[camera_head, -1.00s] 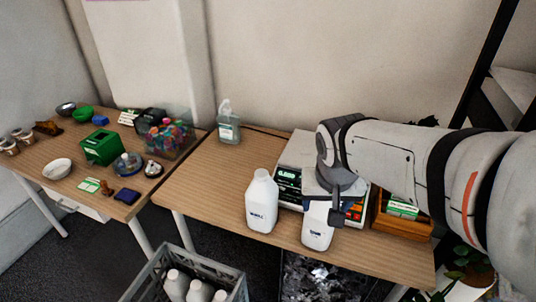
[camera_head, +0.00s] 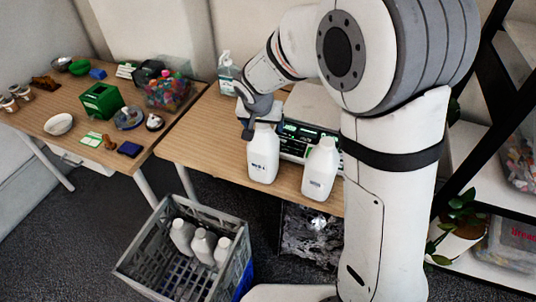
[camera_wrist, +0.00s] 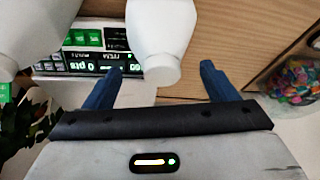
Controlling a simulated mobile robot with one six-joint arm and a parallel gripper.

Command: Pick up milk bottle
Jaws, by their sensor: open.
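Two white milk bottles stand upright at the table's front edge, a left bottle (camera_head: 263,160) and a right bottle (camera_head: 320,170). My gripper (camera_head: 258,122) is at the top of the left bottle, in front of the scale. In the wrist view, my two blue fingers are spread apart (camera_wrist: 161,70), with a white bottle (camera_wrist: 160,35) reaching between their tips. I cannot tell whether they touch it. The other bottle (camera_wrist: 30,28) shows at the upper left there. My gripper hides part of the left bottle's top.
A grey crate (camera_head: 128,266) with several white bottles stands on the floor in front of the table. A scale (camera_head: 298,140) is behind the bottles. A pump bottle (camera_head: 227,72) stands at the back. The table left of my gripper is clear.

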